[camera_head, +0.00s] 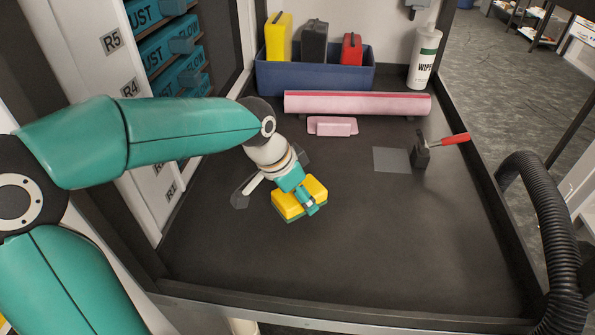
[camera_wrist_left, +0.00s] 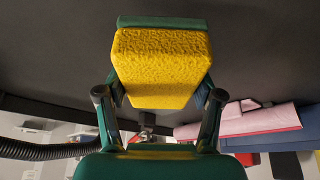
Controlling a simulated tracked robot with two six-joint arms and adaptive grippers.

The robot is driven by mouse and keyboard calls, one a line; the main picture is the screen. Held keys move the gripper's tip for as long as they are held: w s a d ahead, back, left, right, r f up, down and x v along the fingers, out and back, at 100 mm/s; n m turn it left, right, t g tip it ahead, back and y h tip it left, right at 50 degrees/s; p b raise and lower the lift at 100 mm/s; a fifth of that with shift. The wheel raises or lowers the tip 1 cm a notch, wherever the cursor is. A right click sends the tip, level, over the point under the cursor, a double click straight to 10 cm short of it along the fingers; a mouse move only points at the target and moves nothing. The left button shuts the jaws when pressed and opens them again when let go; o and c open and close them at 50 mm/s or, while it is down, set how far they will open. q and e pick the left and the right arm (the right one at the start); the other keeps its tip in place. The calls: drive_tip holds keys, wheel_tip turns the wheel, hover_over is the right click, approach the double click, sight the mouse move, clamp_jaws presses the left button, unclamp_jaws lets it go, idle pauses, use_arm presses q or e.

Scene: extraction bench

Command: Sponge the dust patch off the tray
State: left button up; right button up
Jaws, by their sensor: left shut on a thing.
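My left gripper (camera_head: 303,196) is shut on a yellow sponge (camera_head: 287,207) with a green underside, low over the dark tray (camera_head: 330,255). In the left wrist view the sponge (camera_wrist_left: 160,62) sits between the two fingers of the gripper (camera_wrist_left: 160,97), its green layer facing the tray. I cannot tell whether it touches the surface. My right gripper is not in view.
A blue bin (camera_head: 315,77) holds several coloured items. A wipes bottle (camera_head: 423,58) stands back right. The front is clear.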

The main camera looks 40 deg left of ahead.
use_arm(q)
drive_tip(key=shift+r+p, duration=1.4)
drive_tip(key=shift+r, duration=0.8)
